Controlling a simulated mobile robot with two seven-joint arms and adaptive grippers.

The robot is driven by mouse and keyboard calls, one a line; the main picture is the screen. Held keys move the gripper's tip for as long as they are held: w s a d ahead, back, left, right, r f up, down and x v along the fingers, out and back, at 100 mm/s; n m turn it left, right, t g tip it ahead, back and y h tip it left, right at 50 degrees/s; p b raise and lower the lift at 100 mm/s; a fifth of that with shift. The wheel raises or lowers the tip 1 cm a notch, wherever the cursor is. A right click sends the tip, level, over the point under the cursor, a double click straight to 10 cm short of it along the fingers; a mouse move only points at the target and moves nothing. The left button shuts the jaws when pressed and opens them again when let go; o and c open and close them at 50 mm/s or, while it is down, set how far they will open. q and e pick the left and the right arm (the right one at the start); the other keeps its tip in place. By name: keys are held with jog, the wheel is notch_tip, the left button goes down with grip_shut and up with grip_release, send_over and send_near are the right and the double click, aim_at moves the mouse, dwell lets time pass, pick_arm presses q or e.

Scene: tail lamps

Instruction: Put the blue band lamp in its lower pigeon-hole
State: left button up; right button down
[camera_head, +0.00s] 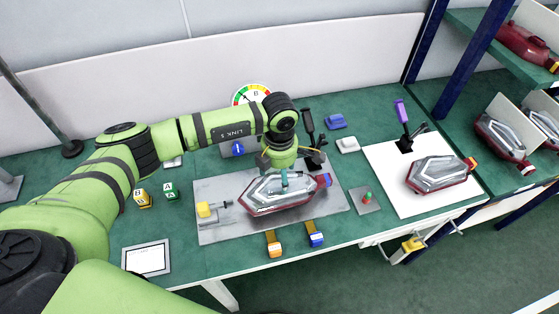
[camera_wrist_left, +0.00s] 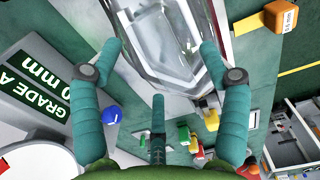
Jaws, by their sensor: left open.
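The lamp with a blue band (camera_head: 325,180) at its right end lies on a grey plate (camera_head: 215,233) on the green bench. It has a clear silver lens and a dark red rim. My left gripper (camera_head: 284,180) is over this lamp, pointing down, with its fingers apart. In the left wrist view the lamp's clear lens (camera_wrist_left: 165,30) shows beyond and between the open teal fingers; I cannot tell whether they touch it. Its blue end is not clear there. The shelf rack (camera_head: 462,100) at the right has an upper and a lower level. My right gripper is not in view.
A second lamp (camera_head: 437,174) with an orange end lies on a white board (camera_head: 385,157). Lamps and upright dividers (camera_head: 541,118) stand on the lower shelf; a red lamp (camera_head: 525,45) is above. Orange (camera_head: 274,249) and blue (camera_head: 316,239) tabs edge the plate. A dial gauge (camera_head: 251,94) stands behind.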

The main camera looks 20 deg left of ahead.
pick_arm(q)
jog(key=shift+f, duration=0.45)
jog(key=c, duration=1.5)
jog(key=o, duration=0.8)
jog(key=shift+c, duration=0.2)
jog(key=c, duration=0.8)
jog(key=shift+w+r, duration=0.1)
jog(key=shift+r, duration=0.15)
jog(key=shift+r+p, duration=0.8)
jog(key=shift+r, duration=0.45)
jog(key=shift+r, duration=0.15)
jog(key=shift+r+p, duration=0.35)
jog(key=shift+r, duration=0.3)
